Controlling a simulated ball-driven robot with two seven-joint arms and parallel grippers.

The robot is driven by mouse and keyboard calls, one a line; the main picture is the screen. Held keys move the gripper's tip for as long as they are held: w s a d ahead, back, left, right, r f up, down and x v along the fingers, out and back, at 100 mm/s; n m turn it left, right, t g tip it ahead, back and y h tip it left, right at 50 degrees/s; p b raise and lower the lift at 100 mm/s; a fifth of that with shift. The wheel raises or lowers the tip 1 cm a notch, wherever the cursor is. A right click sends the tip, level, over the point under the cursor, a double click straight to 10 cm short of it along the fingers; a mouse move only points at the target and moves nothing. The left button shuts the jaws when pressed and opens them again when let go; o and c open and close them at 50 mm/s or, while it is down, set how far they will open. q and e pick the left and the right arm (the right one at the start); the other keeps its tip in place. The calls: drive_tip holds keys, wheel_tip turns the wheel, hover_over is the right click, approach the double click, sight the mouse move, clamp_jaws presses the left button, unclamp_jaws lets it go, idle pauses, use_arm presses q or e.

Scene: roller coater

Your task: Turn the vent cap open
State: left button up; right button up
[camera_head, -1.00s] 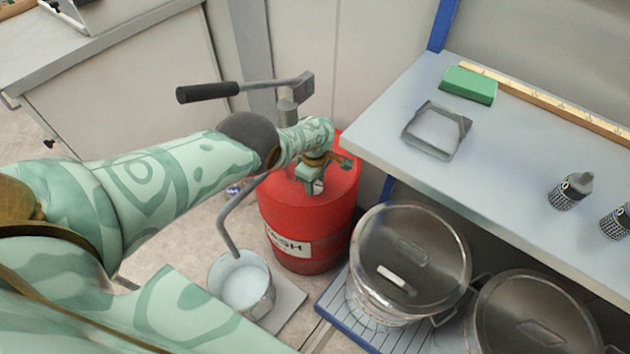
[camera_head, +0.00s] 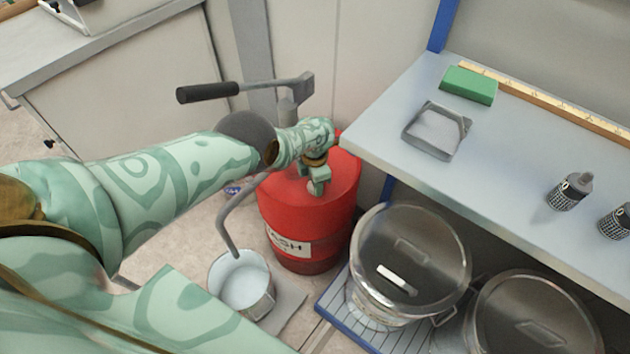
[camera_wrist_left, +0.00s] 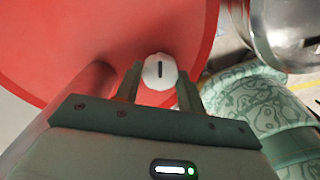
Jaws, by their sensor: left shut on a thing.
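The red drum (camera_head: 330,215) stands on the floor, with a white label on its side. Its top also fills much of the left wrist view (camera_wrist_left: 60,40). The white vent cap (camera_wrist_left: 160,68) with a dark line mark sits on the drum top. In the left wrist view the line runs nearly straight up and down. My left gripper (camera_head: 319,186) points down at the drum top, and its two fingers (camera_wrist_left: 160,84) are shut on the cap from both sides. In the head view the gripper hides the cap. My right gripper is not in view.
A pump with a black-handled lever (camera_head: 210,92) rises behind my left arm, its spout over a metal bucket (camera_head: 222,268). Lidded steel pots (camera_head: 408,225) stand at the right.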

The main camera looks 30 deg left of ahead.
use_arm(q)
drive_tip(key=shift+n, duration=1.9)
drive_tip(key=o, duration=1)
wheel_tip(320, 180, up, 16)
drive_tip(key=p, duration=1.1)
drive_tip(key=shift+r, duration=0.15)
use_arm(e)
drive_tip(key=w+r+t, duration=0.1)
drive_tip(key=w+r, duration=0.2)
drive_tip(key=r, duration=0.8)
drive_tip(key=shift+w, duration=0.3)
use_arm(q)
drive_tip(key=shift+s, duration=0.15)
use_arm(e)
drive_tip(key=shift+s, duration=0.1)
